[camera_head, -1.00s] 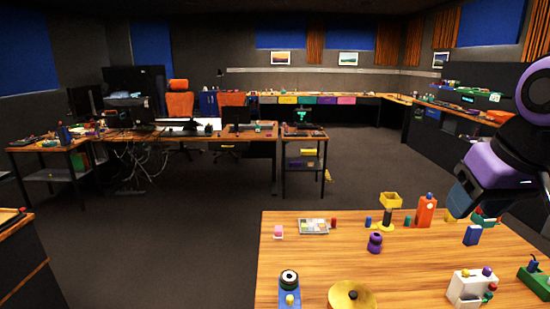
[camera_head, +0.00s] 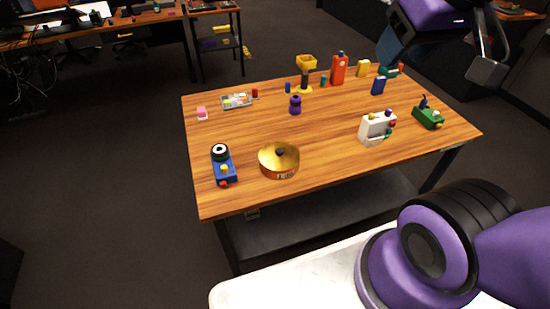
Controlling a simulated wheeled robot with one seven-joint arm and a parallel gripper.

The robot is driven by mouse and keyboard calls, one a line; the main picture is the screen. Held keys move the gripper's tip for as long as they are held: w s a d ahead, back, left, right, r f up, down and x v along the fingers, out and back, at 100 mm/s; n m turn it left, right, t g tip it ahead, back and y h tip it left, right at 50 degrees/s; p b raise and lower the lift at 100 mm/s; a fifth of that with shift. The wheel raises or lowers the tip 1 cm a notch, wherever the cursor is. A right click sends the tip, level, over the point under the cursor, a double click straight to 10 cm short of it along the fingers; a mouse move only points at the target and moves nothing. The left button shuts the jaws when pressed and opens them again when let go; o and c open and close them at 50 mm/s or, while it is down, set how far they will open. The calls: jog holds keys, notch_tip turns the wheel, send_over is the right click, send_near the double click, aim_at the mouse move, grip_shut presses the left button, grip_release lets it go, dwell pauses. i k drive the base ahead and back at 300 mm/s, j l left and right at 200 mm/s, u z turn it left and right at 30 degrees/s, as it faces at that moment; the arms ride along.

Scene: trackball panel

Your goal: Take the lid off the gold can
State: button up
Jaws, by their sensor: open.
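The gold can (camera_head: 283,173) stands upright near the front edge of the wooden table, left of centre. Its wide gold lid (camera_head: 268,159) sits on top, with a small dark knob (camera_head: 280,152) in the middle. My gripper (camera_head: 484,84) shows at the upper right, high up and far to the right of the can. It is open and holds nothing that I can see.
On the table (camera_head: 237,135), a blue device (camera_head: 224,170) stands close left of the can. A white box (camera_head: 377,129) and a green block (camera_head: 428,117) are to the right. A purple object (camera_head: 295,104) stands behind. Several items line the back edge.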

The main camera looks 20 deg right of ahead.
aim_at(277, 156)
jog(key=l+u, duration=0.75)
jog(key=k+l+u, duration=0.1)
jog(key=l+u, duration=0.3)
